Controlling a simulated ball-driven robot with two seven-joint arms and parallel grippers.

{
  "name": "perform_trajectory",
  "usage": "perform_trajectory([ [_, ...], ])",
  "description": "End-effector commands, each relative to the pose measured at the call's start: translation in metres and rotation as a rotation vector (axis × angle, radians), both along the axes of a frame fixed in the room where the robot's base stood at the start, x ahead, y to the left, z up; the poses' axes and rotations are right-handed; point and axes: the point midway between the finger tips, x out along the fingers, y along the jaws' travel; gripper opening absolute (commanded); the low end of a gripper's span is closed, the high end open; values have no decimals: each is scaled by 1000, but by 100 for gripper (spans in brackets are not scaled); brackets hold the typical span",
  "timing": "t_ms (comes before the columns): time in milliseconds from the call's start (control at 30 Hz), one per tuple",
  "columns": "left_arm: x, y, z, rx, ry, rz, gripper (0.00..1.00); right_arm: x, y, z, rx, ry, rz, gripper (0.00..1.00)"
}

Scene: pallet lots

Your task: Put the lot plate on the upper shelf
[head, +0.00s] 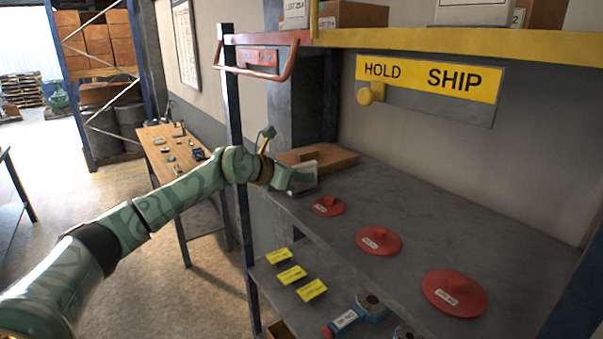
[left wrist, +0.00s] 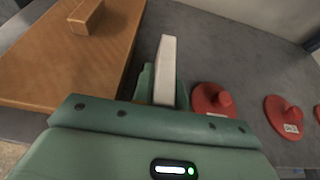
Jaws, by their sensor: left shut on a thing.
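My left gripper (head: 296,180) is at the left end of the grey shelf (head: 390,200), just above or at its surface; I cannot tell if it touches. It is shut on a pale, flat block that looks like the lot plate (left wrist: 166,68). The plate stands on edge between the fingers in the left wrist view. In the head view, the plate (head: 304,172) is partly hidden by the gripper. A higher shelf with a yellow front edge (head: 440,41) runs above, with boxes on it. My right gripper is not in view.
A wooden board with a block handle (head: 325,160) lies beside the gripper. Three red knobbed discs (head: 455,293) lie along the grey shelf. A red bar handle (head: 262,75) and a HOLD/SHIP sign (head: 430,78) are above. Yellow labels (head: 292,275) lie on the shelf below.

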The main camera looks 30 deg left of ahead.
Motion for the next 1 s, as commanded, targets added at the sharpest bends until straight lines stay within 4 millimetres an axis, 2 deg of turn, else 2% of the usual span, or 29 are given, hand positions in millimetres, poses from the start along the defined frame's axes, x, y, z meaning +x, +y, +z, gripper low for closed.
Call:
perform_trajectory([
  [300,0,0,-3,-1,-2,0,0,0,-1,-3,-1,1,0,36],
  [333,0,0,-2,0,-1,0,23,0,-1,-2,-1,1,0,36],
  [400,0,0,-2,0,-1,0,36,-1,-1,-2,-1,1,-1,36],
  [733,-2,1,2,0,-1,1,36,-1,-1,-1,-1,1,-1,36],
  [867,-18,9,6,1,-2,1,36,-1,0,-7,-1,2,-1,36],
  [1000,-47,21,18,5,-1,1,36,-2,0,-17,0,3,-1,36],
])
